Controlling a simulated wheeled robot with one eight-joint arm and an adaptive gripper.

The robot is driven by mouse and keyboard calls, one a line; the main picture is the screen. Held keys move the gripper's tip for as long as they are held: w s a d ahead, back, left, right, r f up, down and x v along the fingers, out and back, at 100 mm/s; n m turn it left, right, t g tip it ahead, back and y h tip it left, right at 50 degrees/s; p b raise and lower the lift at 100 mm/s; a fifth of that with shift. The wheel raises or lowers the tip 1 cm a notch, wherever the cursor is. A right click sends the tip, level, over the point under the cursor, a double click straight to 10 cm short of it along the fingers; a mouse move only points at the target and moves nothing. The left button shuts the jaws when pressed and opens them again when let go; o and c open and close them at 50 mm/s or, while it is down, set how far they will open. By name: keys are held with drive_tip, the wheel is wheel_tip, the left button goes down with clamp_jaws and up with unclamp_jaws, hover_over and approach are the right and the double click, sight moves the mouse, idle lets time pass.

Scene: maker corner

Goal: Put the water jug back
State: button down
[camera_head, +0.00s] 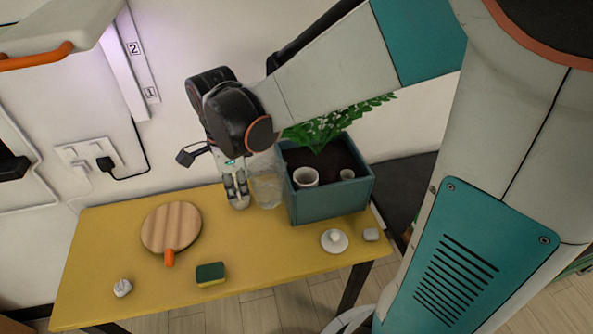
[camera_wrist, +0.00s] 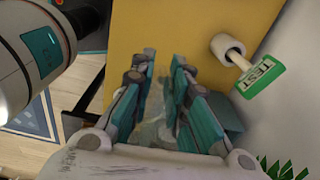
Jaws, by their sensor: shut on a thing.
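The water jug (camera_head: 267,190) is clear and hard to make out against the yellow table, just left of the planter in the head view. My gripper (camera_head: 238,198) reaches down beside it at the back of the table. In the wrist view the jug (camera_wrist: 154,112) shows as a clear patch between the two fingers of my gripper (camera_wrist: 164,78), which is shut on it. The fingers hide parts of the jug. I cannot tell whether its base touches the table.
The blue-grey planter (camera_head: 330,205) with a leafy plant stands close to the right. On the table (camera_head: 110,245) are a round wooden board (camera_head: 172,225), a sponge (camera_head: 210,274) and a white lid-like piece (camera_head: 334,241). A green TEST sign (camera_wrist: 262,76) shows in the wrist view.

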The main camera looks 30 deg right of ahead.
drive_tip(key=shift+s, duration=0.15)
drive_tip(key=shift+f+m, duration=0.3)
wheel_tip(320, 180, down, 19)
drive_tip(key=b, duration=0.7)
drive_tip(key=shift+b, duration=0.3)
drive_tip(key=shift+f, duration=0.2)
drive_tip(key=c, duration=1.5)
unclamp_jaws()
drive_tip(key=shift+c, duration=0.2)
drive_tip(key=shift+r, duration=0.1)
